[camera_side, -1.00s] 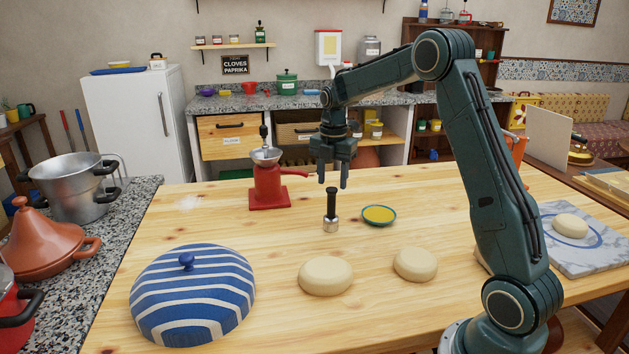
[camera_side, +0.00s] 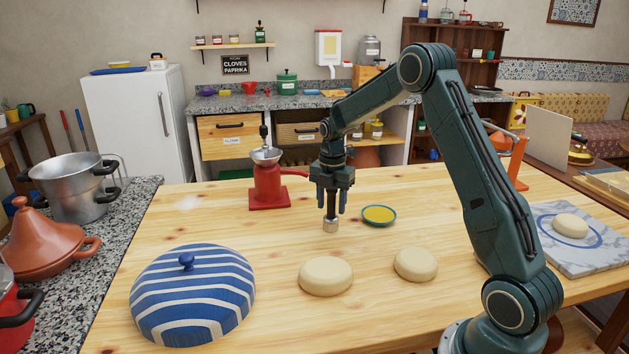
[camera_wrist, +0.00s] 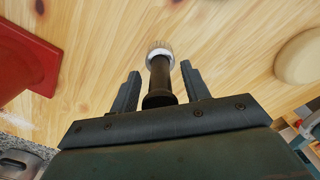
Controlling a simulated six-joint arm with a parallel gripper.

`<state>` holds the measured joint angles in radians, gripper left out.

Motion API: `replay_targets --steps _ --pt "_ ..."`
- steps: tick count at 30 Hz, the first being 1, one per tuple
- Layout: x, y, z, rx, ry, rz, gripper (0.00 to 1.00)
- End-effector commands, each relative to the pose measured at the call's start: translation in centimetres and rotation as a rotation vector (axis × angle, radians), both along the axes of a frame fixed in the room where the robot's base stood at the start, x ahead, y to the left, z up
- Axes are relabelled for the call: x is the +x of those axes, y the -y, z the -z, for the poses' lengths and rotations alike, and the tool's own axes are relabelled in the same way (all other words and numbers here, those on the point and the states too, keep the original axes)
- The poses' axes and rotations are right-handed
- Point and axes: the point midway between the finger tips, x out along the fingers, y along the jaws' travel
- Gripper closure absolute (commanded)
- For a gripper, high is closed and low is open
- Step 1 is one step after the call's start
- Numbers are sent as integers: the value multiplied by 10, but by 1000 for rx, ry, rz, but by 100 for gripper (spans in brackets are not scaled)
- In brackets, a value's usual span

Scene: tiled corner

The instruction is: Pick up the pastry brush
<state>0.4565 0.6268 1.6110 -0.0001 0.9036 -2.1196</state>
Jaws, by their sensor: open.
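The pastry brush (camera_side: 331,225) stands upright on the wooden table, with a dark handle on top and a pale metallic lower part. In the side view my gripper (camera_side: 332,212) is lowered over it, pointing down, with its fingers on either side of the handle. The wrist view shows the brush (camera_wrist: 160,72) between the two open fingers (camera_wrist: 158,82), with a gap on each side. The top of the handle lies close to the gripper's palm. The upper handle is partly hidden by my gripper in the side view.
A small teal-rimmed dish of yellow liquid (camera_side: 379,215) stands just right of the brush. A red grinder (camera_side: 269,190) is behind left. Two dough rounds (camera_side: 326,276) (camera_side: 415,264) and a blue-striped dome (camera_side: 193,295) lie in front. The table between them is clear.

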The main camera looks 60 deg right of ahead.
Motion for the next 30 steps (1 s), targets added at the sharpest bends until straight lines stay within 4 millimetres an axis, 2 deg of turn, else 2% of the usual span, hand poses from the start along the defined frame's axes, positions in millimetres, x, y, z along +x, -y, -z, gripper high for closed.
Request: replay_targets --steps 6,20,23,27,28,30 --pt "0 0 14 1 0 0 53" --pt "0 0 14 0 0 0 53" --pt "0 0 14 0 0 0 69" --pt "0 0 14 0 0 0 97" --pt "0 0 14 0 0 0 100" --pt "0 0 13 0 1 0 100"
